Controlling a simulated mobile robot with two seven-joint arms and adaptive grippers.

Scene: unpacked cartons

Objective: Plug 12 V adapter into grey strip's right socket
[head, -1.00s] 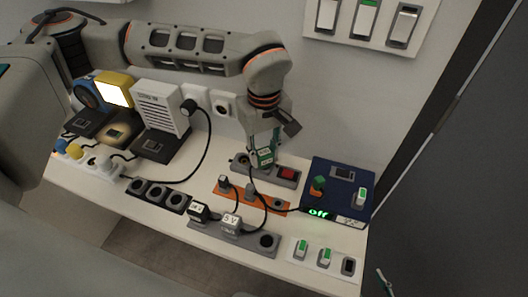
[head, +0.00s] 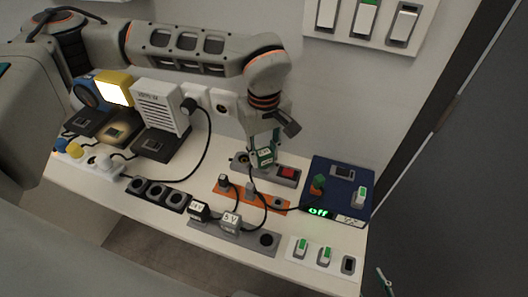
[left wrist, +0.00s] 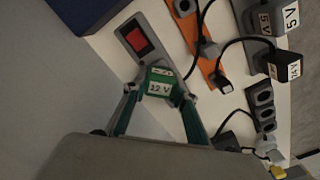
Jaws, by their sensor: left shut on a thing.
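My left gripper (head: 264,150) is shut on the green 12 V adapter (head: 264,158), whose label shows in the left wrist view (left wrist: 160,88). The adapter is at the back grey strip (head: 268,170), between its left socket (head: 242,158) and red switch (head: 287,172). It covers the strip's surface there; I cannot tell whether it is plugged in or just above. The red switch also shows in the left wrist view (left wrist: 137,40). A green-and-grey tip (head: 385,281) at the lower right edge looks like part of my right gripper, mostly out of frame.
An orange strip (head: 276,204) with plugs and cables lies just in front. A front grey strip (head: 259,244) carries 24 V and 5 V adapters (head: 231,222); its right socket is free. A blue box (head: 340,184) reading "off" stands right. A black strip (head: 155,189) lies left.

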